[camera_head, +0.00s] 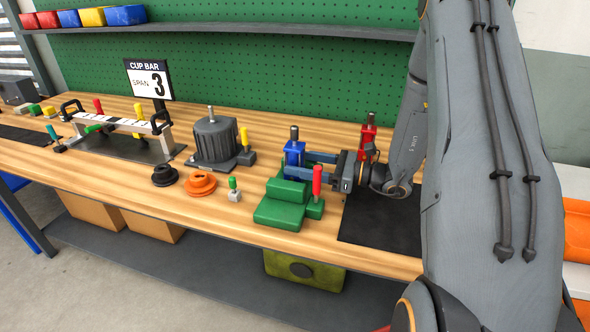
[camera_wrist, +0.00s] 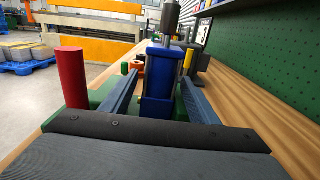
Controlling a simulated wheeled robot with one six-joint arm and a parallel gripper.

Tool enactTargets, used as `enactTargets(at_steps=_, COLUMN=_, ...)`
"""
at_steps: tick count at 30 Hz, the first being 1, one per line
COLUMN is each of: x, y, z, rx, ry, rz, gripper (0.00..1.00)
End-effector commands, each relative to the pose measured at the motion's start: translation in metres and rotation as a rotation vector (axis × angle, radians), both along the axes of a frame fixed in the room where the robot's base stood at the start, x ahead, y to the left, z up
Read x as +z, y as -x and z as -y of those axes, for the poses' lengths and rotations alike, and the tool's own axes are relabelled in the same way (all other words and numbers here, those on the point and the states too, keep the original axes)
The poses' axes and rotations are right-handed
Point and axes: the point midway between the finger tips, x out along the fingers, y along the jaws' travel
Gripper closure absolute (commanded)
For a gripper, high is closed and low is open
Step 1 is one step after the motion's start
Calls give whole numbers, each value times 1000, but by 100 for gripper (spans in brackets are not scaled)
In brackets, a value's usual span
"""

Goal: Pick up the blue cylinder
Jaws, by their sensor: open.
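The blue cylinder (camera_head: 294,152) is a boxy blue body with a dark grey rod standing up from its top. It is upright behind the green stepped block (camera_head: 284,205). In the wrist view the blue body (camera_wrist: 160,75) stands between my two fingers, with its rod rising out of the top of the picture. My gripper (camera_head: 300,166) reaches in from the right, level, with its fingers on either side of the blue body. The gripper (camera_wrist: 160,82) is open, and a gap shows beside the body. The foot of the blue body is hidden.
A red upright handle (camera_head: 317,181) stands close in front of my gripper; it is at left in the wrist view (camera_wrist: 72,78). A red unit (camera_head: 367,135) stands behind my wrist. A grey motor (camera_head: 214,140), orange flange (camera_head: 200,183) and black mat (camera_head: 375,220) are nearby.

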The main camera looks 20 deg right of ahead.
Motion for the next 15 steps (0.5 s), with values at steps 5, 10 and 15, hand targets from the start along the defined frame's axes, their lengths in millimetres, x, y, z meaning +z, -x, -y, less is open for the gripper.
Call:
enactTargets(at_steps=5, x=1, y=-12, z=-21, rx=4, ry=0, rz=0, gripper=45)
enactTargets(at_steps=10, x=1, y=-26, z=-40, rx=2, ry=1, rz=-1, gripper=45)
enactTargets(at_steps=15, x=0, y=-31, z=-47, rx=1, ry=1, rz=-1, gripper=45)
